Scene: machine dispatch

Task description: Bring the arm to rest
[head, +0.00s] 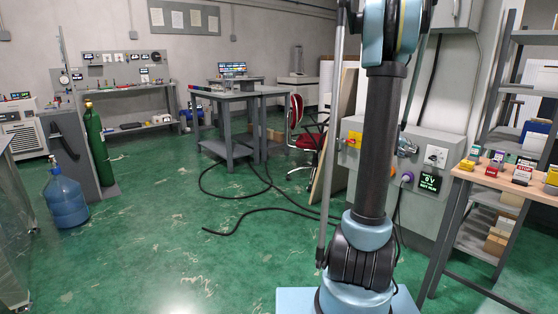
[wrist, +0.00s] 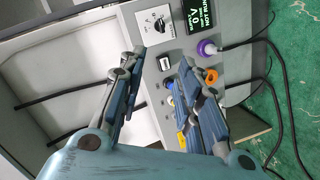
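My arm (head: 379,150) stands upright in the head view, right of the middle, in front of a grey machine panel (head: 420,145). The end of the arm is out of the top of that view. In the wrist view my gripper (wrist: 160,62) has its two blue-grey fingers spread apart, with nothing between them. Beyond the fingers is the machine panel, with a rotary switch (wrist: 157,20), a dark display (wrist: 197,17) reading 0 V, and a purple plug (wrist: 208,48). I cannot tell the exact distance from the fingertips to the panel.
A wooden-topped bench (head: 510,181) with several small coloured items stands close on the right. Black cables (head: 262,211) lie on the green floor. A red chair (head: 306,140) and a grey table (head: 232,98) stand behind. The floor at left centre is clear.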

